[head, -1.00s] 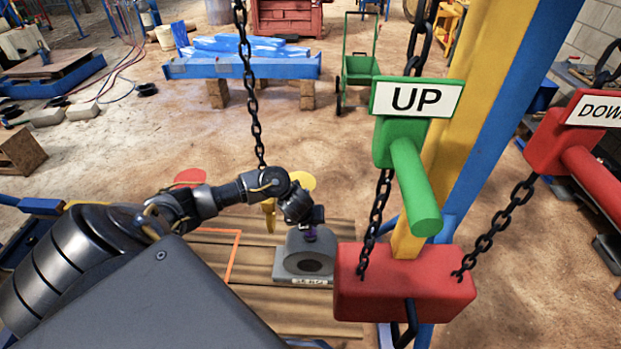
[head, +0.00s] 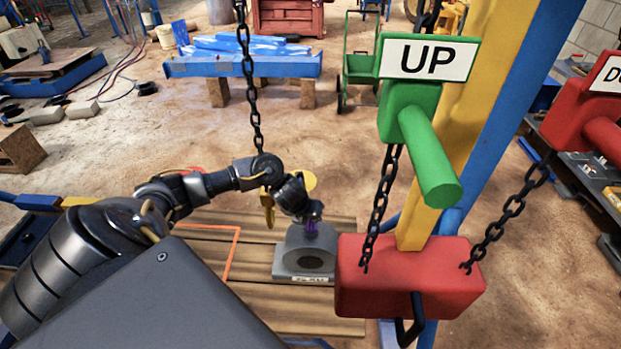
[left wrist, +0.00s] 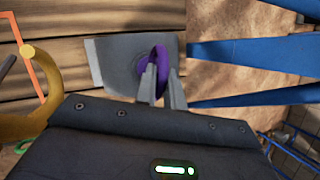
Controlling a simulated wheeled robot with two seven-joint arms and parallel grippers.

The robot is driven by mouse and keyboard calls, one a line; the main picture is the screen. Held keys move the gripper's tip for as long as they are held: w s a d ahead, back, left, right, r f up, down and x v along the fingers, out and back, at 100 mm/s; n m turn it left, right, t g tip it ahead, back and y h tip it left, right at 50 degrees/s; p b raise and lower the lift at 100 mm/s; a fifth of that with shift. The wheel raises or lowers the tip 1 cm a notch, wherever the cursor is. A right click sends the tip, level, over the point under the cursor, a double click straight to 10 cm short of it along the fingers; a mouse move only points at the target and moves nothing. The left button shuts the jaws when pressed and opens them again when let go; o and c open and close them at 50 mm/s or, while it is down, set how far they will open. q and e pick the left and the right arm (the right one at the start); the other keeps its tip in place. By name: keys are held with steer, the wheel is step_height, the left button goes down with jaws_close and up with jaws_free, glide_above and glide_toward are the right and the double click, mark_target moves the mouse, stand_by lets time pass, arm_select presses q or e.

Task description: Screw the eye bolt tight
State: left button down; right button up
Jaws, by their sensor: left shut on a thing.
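The purple eye bolt (head: 311,229) stands on top of a grey metal block (head: 304,262) with a round dark opening, set on wooden planks. My left gripper (head: 311,221) comes down onto it from above. In the left wrist view the purple ring (left wrist: 162,70) shows between the two grey fingers (left wrist: 163,93), which are shut on it. The thread and the seat under the ring are hidden, so I cannot tell how deep the bolt sits. My right gripper is not in view.
A yellow hook (head: 267,208) hangs on a chain (head: 249,80) close beside my left wrist. The green UP handle (head: 425,150), red DOWN handle (head: 580,120) and red block (head: 410,280) hang at the right. An orange outline (head: 233,255) marks the planks left of the grey block.

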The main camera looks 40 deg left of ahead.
arm_select(q)
steer(key=shift+f, duration=0.1)
steer(key=shift+f+m+b, duration=0.1)
steer(key=shift+m+b, duration=0.2)
steer(key=shift+b, duration=0.2)
steer(key=shift+s+a+m+h+b, duration=0.1)
steer(key=shift+m+h+b, duration=0.5)
steer(key=shift+m+b, duration=0.8)
steer(key=shift+m+g+h+b, duration=0.3)
steer(key=shift+m+h+b, duration=0.1)
steer(key=shift+m+b, duration=0.4)
